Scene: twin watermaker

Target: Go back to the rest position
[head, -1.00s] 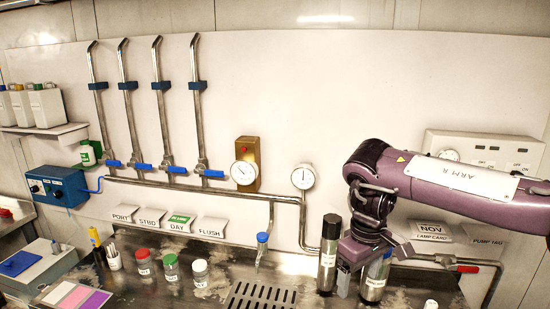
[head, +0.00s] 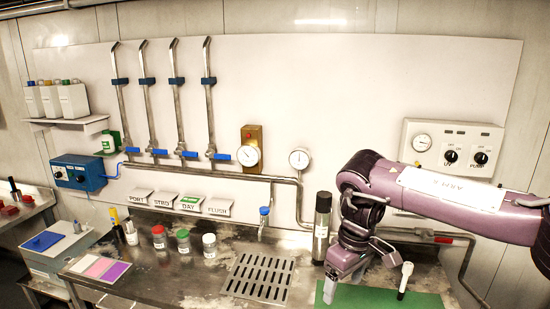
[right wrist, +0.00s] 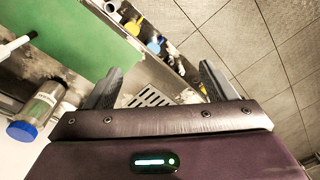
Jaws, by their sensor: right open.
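My right gripper (head: 345,283) hangs at the front right of the steel bench, beside the tall dark bottle (head: 321,228). Its two fingers stand apart with nothing between them in the right wrist view (right wrist: 157,88). A blue-capped cylinder (right wrist: 44,107) shows left of the fingers in that view, apart from them. In the head view my right arm seems to hide it. My left gripper is out of view.
A green mat (head: 425,299) lies at the front right with a white-topped dark stick (head: 404,280) upright on it. A drain grate (head: 262,276) is left of my gripper. Jars with red (head: 159,238), green (head: 182,242) and white lids stand farther left. Pipes and gauges line the back wall.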

